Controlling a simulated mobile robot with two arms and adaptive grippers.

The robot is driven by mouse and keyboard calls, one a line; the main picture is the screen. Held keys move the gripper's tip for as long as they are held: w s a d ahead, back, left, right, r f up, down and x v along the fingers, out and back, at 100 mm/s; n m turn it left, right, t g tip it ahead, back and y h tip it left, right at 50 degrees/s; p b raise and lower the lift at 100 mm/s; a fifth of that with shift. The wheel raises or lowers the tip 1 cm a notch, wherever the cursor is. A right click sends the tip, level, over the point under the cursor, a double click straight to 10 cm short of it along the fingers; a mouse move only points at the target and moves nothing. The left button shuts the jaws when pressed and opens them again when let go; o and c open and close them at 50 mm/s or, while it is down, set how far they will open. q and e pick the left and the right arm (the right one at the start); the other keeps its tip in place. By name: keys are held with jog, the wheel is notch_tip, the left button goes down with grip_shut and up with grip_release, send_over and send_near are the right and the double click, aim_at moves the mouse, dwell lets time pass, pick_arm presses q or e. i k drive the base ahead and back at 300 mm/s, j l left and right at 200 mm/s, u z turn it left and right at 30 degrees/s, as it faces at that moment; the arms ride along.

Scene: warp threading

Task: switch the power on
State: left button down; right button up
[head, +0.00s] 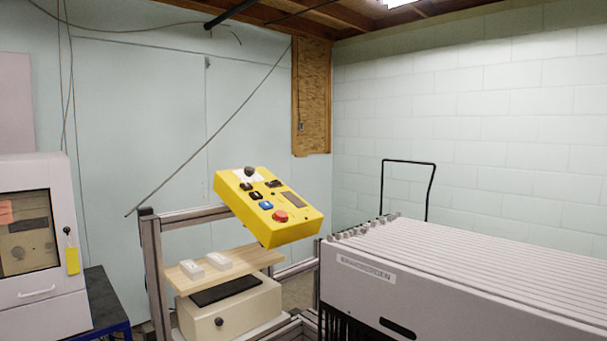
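A yellow control box (265,238) is mounted, tilted, on a metal frame near the middle of the head view. Neither of my grippers shows in the head view.
A white cabinet (25,302) with a window stands at the left. A large grey machine (345,293) with slatted top fills the lower right. A wooden board (252,259) with two white blocks lies below the yellow box. Open space lies above the box.

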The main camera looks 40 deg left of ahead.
aim_at(275, 183)
jog(key=j+z, duration=0.1)
jog(key=j, duration=0.75)
jog(key=k+j, duration=0.15)
jog(key=j, duration=0.7)
jog(key=z, duration=0.05)
